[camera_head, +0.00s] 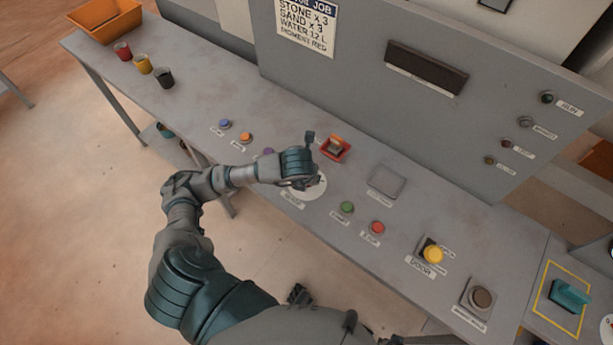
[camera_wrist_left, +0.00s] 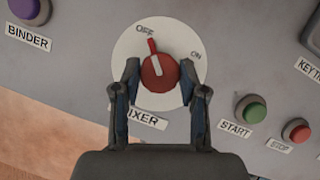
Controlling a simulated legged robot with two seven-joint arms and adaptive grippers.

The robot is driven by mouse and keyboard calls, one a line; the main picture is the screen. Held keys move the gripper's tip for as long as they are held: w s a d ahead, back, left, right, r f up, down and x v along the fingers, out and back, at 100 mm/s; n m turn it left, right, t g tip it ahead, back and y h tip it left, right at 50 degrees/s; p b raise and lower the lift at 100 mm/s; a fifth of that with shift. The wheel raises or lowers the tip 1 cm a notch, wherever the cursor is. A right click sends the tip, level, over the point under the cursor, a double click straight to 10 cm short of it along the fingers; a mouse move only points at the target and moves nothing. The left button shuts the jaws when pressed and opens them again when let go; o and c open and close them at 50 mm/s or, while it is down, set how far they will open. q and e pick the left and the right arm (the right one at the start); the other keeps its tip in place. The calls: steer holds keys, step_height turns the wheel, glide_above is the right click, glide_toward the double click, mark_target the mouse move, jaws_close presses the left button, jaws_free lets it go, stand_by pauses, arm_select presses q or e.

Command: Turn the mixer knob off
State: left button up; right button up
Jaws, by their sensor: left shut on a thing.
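The mixer knob (camera_wrist_left: 160,72) is red with a white stripe and sits on a round white dial (camera_wrist_left: 128,46) marked OFF and ON. Its pointer is turned up and slightly left, close to the OFF mark. My left gripper (camera_wrist_left: 159,78) is shut on the knob, one finger on each side. In the head view my left gripper (camera_head: 308,184) is over the white dial (camera_head: 316,190) and hides the knob. Dark parts at the bottom of the head view may be my right gripper; its state is unclear.
Near the dial are a green start button (camera_head: 347,207), a red stop button (camera_head: 377,227) and a red-framed switch (camera_head: 335,148). A purple binder button (camera_wrist_left: 27,10) is at upper left in the wrist view. A yellow door knob (camera_head: 433,254) is farther right. An upright panel (camera_head: 350,90) stands behind.

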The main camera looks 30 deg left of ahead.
arm_select(q)
steer(key=shift+w+a+r, duration=0.1)
stand_by(0.4)
steer(key=o, duration=1.1)
steer(key=v, duration=1.1)
steer(key=shift+r, duration=0.3)
